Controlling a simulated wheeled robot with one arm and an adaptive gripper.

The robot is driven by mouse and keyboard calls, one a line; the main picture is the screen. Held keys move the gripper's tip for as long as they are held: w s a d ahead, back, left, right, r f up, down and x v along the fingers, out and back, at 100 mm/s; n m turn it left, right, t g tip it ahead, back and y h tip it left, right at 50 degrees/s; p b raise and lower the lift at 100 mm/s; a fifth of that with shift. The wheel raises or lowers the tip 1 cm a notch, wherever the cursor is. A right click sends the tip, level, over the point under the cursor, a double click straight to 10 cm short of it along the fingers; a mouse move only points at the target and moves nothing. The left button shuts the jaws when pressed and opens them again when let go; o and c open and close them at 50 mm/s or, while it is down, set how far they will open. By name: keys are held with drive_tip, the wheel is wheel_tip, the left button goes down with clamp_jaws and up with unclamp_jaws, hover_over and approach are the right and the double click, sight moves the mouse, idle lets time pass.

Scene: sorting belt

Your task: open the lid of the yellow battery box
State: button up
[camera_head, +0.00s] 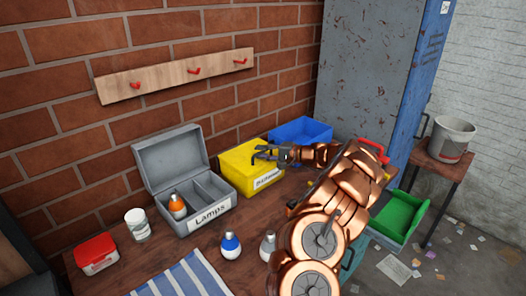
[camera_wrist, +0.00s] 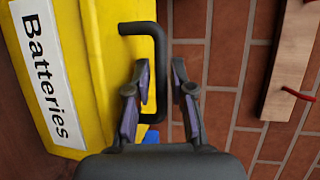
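The yellow battery box (camera_head: 232,163) stands on the table against the brick wall, and its lid looks shut. Its white "Batteries" label (camera_wrist: 48,70) and yellow surface fill the left of the wrist view. A black bar handle (camera_wrist: 160,45) sticks out from the yellow surface. My gripper (camera_head: 262,153) is over the box in the head view. In the wrist view my gripper (camera_wrist: 161,80) is open, with one finger on each side of the handle bar. The fingers do not appear closed on it; whether they touch it I cannot tell.
An open grey lamps box (camera_head: 190,222) stands left of the yellow box. A blue bin (camera_head: 305,131) is behind right. A white cup (camera_head: 137,224), red container (camera_head: 96,252), bulbs and striped cloth (camera_head: 185,277) occupy the table. A blue-grey cabinet (camera_head: 375,70) stands at right.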

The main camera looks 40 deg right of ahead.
clamp_jaws()
idle(0.7)
